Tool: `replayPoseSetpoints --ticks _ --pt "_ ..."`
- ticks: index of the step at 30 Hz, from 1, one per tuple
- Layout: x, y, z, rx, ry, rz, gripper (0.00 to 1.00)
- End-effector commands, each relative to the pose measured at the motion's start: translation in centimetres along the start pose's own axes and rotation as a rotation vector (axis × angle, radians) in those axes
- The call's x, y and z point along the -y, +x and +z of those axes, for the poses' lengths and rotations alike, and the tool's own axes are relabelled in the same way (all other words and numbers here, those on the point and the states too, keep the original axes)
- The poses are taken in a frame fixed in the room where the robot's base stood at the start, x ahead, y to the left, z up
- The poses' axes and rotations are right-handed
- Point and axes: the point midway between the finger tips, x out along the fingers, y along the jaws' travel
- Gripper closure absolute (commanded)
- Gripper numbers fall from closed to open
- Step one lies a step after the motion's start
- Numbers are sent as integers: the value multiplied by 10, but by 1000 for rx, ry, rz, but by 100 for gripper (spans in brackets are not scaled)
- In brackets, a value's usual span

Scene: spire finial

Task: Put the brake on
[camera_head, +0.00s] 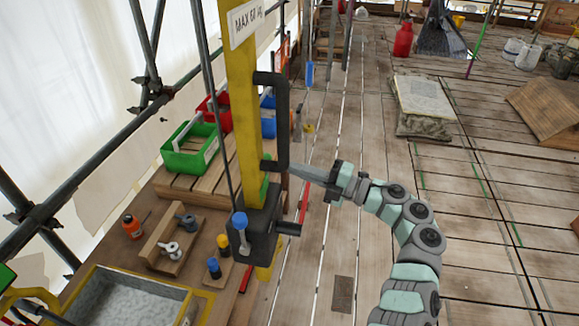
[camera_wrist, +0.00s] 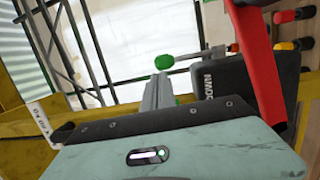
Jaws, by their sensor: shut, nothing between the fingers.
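A black box (camera_head: 262,228) is fixed on the yellow post (camera_head: 243,100), with a blue-knobbed lever (camera_head: 241,226) on its near face and a dark stub on its right. A green part (camera_head: 264,188) shows above the box beside the post. I cannot tell which of these is the brake. My gripper (camera_head: 300,172) is shut and empty, right of the post near the lower end of a black handle (camera_head: 282,120). In the wrist view its fingers (camera_wrist: 158,94) point toward a green knob (camera_wrist: 164,62) on a bar, left of the black box (camera_wrist: 222,80) marked "DOWN".
A red bar (camera_wrist: 262,75) crosses close on the right in the wrist view. A bench holds green (camera_head: 187,158) and red bins, a wooden rack (camera_head: 170,245) and a trough (camera_head: 125,300).

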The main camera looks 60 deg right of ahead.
Motion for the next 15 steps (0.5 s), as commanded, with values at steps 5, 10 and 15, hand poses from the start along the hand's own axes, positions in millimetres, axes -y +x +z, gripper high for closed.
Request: replayPoseSetpoints --ticks 5,10,15 --pt "-2 -46 2 9 2 1 100" --pt "-5 -75 2 7 0 0 100" --pt "-7 -89 2 7 0 1 100"
